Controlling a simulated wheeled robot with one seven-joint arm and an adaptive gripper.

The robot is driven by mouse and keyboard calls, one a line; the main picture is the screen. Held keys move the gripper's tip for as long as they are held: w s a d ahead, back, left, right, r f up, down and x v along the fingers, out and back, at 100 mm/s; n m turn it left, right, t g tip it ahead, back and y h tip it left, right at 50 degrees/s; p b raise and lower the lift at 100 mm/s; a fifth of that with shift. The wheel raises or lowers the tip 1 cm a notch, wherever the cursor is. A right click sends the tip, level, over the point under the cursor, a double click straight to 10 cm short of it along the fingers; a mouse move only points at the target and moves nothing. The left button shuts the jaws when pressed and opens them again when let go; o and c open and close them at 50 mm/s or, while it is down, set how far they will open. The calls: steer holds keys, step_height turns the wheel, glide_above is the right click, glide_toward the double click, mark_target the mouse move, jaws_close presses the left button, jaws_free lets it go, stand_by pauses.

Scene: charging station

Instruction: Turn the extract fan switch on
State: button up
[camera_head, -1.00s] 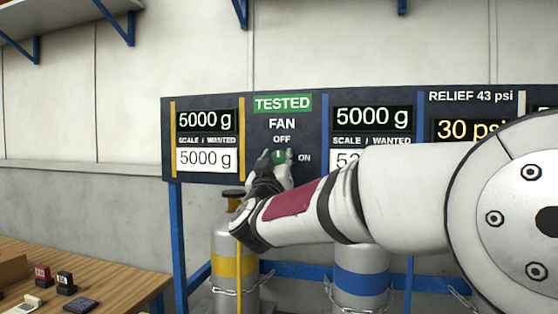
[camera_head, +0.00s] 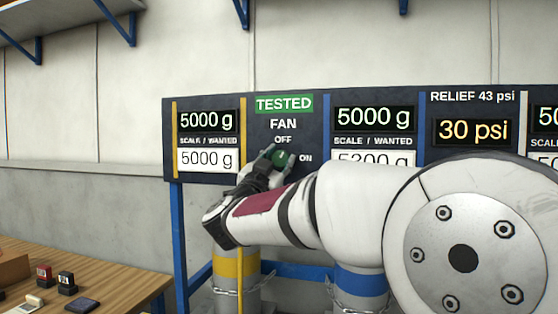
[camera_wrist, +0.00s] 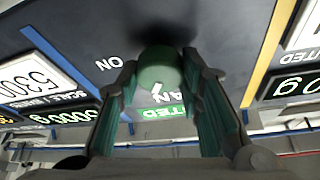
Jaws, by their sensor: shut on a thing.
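The fan switch is a round green knob (camera_head: 281,158) on the dark panel (camera_head: 262,176), below the word FAN, with OFF above it and ON to its right. My gripper (camera_head: 279,160) is shut on the knob, one finger on each side. In the wrist view the knob (camera_wrist: 158,72) sits between the green-padded fingers of my gripper (camera_wrist: 160,82). A small white mark shows on its face; I cannot tell exactly which way it points. The fingers hide part of the knob's sides.
A green TESTED sign (camera_head: 284,103) is above FAN. Scale displays (camera_head: 207,120) flank the switch, and a 30 psi display (camera_head: 472,131) is to the right. Chained cylinders (camera_head: 237,265) stand below. A wooden table (camera_head: 110,285) with small items is at lower left.

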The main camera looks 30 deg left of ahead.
steer(key=m+h+p, duration=0.1)
steer(key=m+h, duration=0.1)
steer(key=m, duration=0.2)
steer(key=m+g+h, duration=0.1)
steer(key=m+h, duration=0.1)
steer(key=m, duration=0.1)
steer(key=shift+a+m+p, duration=0.1)
steer(key=shift+m+p, duration=0.3)
steer(key=m+g+h+p, duration=0.1)
steer(key=m, duration=0.3)
steer(key=shift+p, duration=0.3)
steer(key=shift+m+g+p, duration=0.6)
steer(key=shift+m+p, duration=0.05)
steer(key=shift+m, duration=1.05)
steer(key=o, duration=1.2)
steer(key=shift+c, duration=0.2)
